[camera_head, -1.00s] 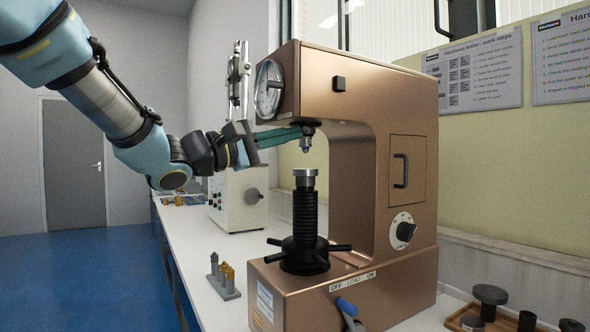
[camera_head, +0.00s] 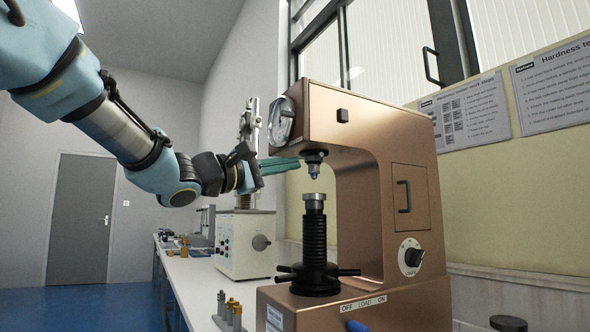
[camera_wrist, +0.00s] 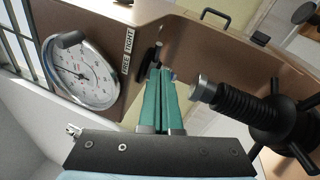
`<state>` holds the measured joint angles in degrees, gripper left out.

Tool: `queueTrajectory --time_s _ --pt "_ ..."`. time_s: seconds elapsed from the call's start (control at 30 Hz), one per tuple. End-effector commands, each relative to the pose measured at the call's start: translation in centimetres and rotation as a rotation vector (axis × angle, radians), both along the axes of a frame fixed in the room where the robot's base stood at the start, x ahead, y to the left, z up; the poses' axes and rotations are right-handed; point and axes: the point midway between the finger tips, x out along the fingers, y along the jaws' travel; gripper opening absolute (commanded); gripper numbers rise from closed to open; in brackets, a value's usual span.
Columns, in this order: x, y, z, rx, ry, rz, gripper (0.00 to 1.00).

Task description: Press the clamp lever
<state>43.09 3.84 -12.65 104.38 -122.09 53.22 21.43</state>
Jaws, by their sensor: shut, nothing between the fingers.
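The bronze hardness tester (camera_head: 365,135) stands on the bench, with its dial (camera_head: 283,122) on the front of the head. In the wrist view a FREE/TIGHT label (camera_wrist: 127,50) sits beside the dial. A small black lever-like part (camera_wrist: 158,48), which looks like the clamp lever, is to the right of that label, partly behind my fingers. In the head view the black indenter holder (camera_head: 315,157) hangs under the head. My gripper (camera_head: 298,163) has its teal fingers shut and empty, with the tips just left of the holder. Whether they touch anything cannot be told.
The black elevating screw with its silver anvil (camera_head: 314,198) stands below the holder. A blue-ended lever (camera_head: 357,326) is at the base by the OFF/LOAD/ON label. A white tester (camera_head: 245,243) stands behind, and small grey and brass pieces (camera_head: 230,310) are in front.

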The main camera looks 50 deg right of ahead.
Motion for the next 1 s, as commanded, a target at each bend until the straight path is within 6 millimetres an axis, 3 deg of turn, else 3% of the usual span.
queueTrajectory --time_s 0.3,0.5,1.0 --pt "-1.4 5.7 -1.3 -0.001 -0.002 0.002 0.00" --pt "-2.0 8.4 -1.9 0.000 -0.003 0.001 0.00" --pt "-2.2 9.3 -2.1 0.000 -0.001 -0.001 0.00"
